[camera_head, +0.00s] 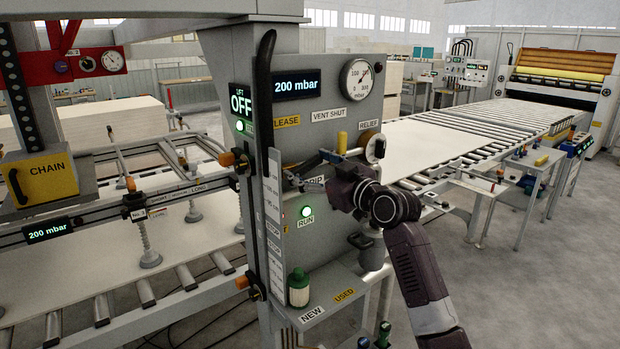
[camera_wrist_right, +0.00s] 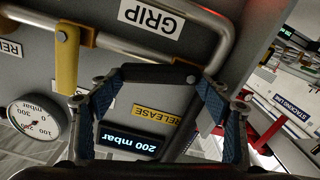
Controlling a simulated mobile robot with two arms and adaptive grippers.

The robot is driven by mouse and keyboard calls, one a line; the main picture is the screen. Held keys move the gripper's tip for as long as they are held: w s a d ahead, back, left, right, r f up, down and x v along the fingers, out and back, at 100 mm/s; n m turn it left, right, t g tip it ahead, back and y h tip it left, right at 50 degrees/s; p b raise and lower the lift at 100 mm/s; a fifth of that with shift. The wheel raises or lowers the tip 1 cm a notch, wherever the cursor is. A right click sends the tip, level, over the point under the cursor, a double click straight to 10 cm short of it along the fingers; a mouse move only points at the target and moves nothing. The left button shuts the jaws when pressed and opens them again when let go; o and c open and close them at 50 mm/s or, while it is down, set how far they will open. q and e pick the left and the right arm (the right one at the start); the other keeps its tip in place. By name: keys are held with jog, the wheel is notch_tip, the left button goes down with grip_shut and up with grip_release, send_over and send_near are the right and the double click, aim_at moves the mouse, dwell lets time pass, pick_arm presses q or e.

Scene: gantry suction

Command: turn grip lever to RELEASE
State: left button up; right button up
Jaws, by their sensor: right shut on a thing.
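The grip lever shows in the right wrist view as a dark bar (camera_wrist_right: 160,73) across the space between my blue-padded fingers. In the head view it is hidden by my right gripper (camera_head: 312,170), which is at the front of the grey control panel (camera_head: 325,95). My right gripper (camera_wrist_right: 160,85) is shut on this bar. The yellow RELEASE label (camera_head: 287,122) is above the gripper in the head view, and the partly covered GRIP label (camera_head: 314,182) is beside it. The wrist view is upside down and shows RELEASE (camera_wrist_right: 152,114) and GRIP (camera_wrist_right: 158,18). My left gripper is not in view.
A display (camera_head: 297,85) reads 200 mbar beside a round gauge (camera_head: 357,79). A yellow handle (camera_head: 342,142) stands close to my right gripper, by the RELIEF label. A green-capped bottle (camera_head: 298,288) stands on the shelf below. A roller conveyor (camera_head: 475,135) runs behind.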

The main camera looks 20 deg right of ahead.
jog(key=shift+a+r+n+b, duration=0.1)
jog(key=shift+n+b, duration=0.45)
jog(key=shift+n, duration=0.45)
jog(key=shift+s+a+r+n+b, duration=0.2)
jog(key=shift+r+n+b, duration=0.1)
jog(key=shift+n, duration=0.6)
jog(key=shift+a+r+n, duration=0.2)
jog(key=shift+r+n, duration=0.05)
jog(key=shift+n, duration=0.75)
jog(key=shift+s+a+r+n, duration=0.1)
jog(key=shift+a+r+n, duration=0.15)
jog(key=shift+n, duration=0.55)
pick_arm(q)
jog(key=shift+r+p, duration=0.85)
jog(key=shift+p, duration=1.25)
pick_arm(e)
jog(key=shift+s+a+n, duration=0.15)
jog(key=shift+a+n, duration=0.25)
jog(key=shift+n, duration=0.85)
jog(key=shift+s+a+n, duration=0.1)
jog(key=shift+a+n, duration=0.3)
jog(key=shift+n, duration=0.8)
jog(key=shift+s+a+n, duration=0.15)
jog(key=shift+a+n, duration=0.25)
jog(key=shift+n, duration=0.85)
jog(key=shift+f, duration=0.15)
jog(key=o, duration=1.7)
